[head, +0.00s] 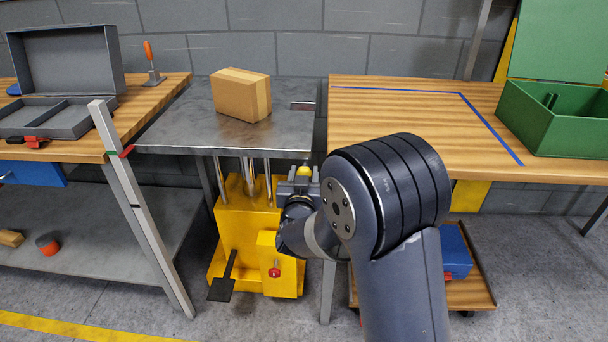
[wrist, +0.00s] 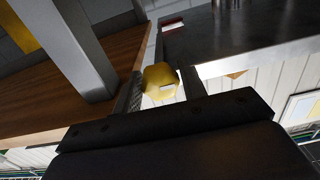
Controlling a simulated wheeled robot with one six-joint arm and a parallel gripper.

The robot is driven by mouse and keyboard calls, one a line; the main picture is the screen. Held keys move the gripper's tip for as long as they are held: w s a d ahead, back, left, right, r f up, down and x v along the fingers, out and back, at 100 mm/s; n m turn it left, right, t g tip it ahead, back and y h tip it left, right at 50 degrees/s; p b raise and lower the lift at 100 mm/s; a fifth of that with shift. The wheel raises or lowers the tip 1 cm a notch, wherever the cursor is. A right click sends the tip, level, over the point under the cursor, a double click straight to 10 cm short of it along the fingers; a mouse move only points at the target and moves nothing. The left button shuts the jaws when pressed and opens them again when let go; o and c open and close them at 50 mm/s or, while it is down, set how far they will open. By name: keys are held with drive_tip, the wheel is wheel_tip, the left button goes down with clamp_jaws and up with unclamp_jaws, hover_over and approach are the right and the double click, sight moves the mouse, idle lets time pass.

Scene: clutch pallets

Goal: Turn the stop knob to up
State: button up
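A small yellow knob (head: 303,170), which I take to be the stop knob, sits under the front edge of the metal lift table (head: 190,133). In the wrist view the yellow knob (wrist: 160,77) shows a small white mark on its lower right face. My gripper (head: 302,180) is just in front of it. In the wrist view the two dark fingers of my gripper (wrist: 162,88) stand apart, one on each side of the knob. I cannot tell for sure whether either finger touches it.
The lift's yellow base (head: 230,215) has a black pedal (head: 222,289) and a red knob (head: 274,272). A cardboard box (head: 240,94) rests on the lift table. A wooden workbench (head: 400,110) with a green case (head: 555,118) stands right. A low cart (head: 470,292) is beneath it.

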drive_tip(key=c, duration=0.6)
drive_tip(key=shift+f+m+b, duration=0.1)
drive_tip(key=shift+m+b, duration=0.2)
drive_tip(key=shift+b, duration=0.25)
drive_tip(key=m+b, duration=0.2)
drive_tip(key=b, duration=0.1)
drive_tip(key=shift+f+m+b, duration=0.15)
drive_tip(key=shift+m+b, duration=0.15)
drive_tip(key=shift+m, duration=0.1)
drive_tip(key=m+b, duration=0.4)
drive_tip(key=shift+m+b, duration=0.3)
drive_tip(key=shift+b, duration=0.05)
drive_tip(key=m+b, duration=0.4)
drive_tip(key=m, duration=0.1)
drive_tip(key=shift+b, duration=0.4)
drive_tip(key=shift+m+b, duration=1.6)
drive_tip(key=shift+m, duration=0.8)
drive_tip(key=shift+r, duration=0.2)
